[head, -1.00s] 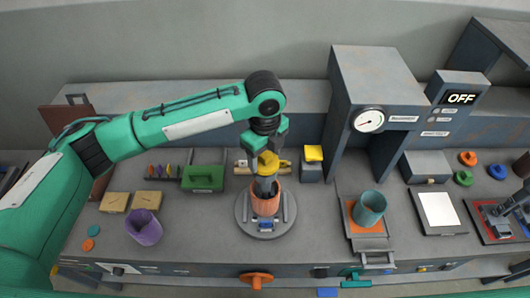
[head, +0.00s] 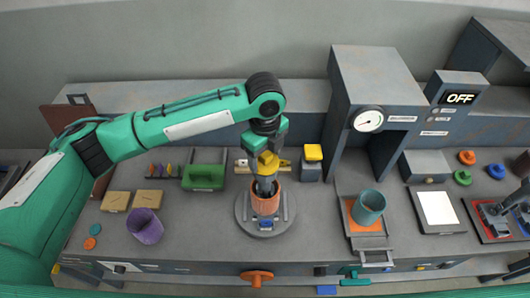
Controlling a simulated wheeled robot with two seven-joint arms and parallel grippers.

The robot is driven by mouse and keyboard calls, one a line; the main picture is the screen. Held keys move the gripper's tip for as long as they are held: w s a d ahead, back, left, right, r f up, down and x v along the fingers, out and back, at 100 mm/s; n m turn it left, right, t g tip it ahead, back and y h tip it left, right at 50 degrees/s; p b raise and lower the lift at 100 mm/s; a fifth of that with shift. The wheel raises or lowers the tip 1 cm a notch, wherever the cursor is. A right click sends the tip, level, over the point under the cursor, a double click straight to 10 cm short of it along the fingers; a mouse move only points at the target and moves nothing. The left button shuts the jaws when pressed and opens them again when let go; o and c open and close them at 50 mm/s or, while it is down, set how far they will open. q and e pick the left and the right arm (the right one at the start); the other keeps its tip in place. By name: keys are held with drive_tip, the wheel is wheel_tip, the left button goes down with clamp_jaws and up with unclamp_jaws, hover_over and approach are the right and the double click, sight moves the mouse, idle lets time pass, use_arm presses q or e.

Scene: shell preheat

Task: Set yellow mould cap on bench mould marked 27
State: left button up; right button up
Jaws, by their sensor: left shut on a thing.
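My left gripper (head: 268,151) reaches in from the left and points down over the round turntable (head: 243,212). It is shut on a yellow piece (head: 268,164), which looks like the yellow mould cap; the fingers partly hide it. Directly below the yellow piece, a dark grey part (head: 265,186) stands in an orange cup-shaped mould (head: 265,204) on the turntable. I cannot tell whether the yellow piece touches the grey part. No number 27 is readable on any mould. A purple cup (head: 145,226) and a teal cup (head: 368,208) stand left and right. My right gripper is not in view.
A green box (head: 203,178) is behind left of the turntable. A yellow-topped block (head: 313,153) stands close behind right. A tall grey machine (head: 371,90) with a dial rises at right. Orange, green and blue knobbed pieces (head: 463,177) lie far right. Bench between purple cup and turntable is clear.

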sight(265, 154)
use_arm(q)
drive_tip(key=shift+f, duration=0.25)
drive_tip(key=shift+f, duration=0.35)
drive_tip(key=o, duration=0.7)
drive_tip(key=shift+r, duration=0.1)
wheel_tip(265, 154, up, 3)
drive_tip(key=shift+f+p, duration=0.2)
drive_tip(key=shift+p, duration=1)
wheel_tip(265, 154, up, 6)
drive_tip(key=p, duration=0.5)
drive_tip(key=shift+p, duration=0.3)
drive_tip(key=shift+r, duration=1.15)
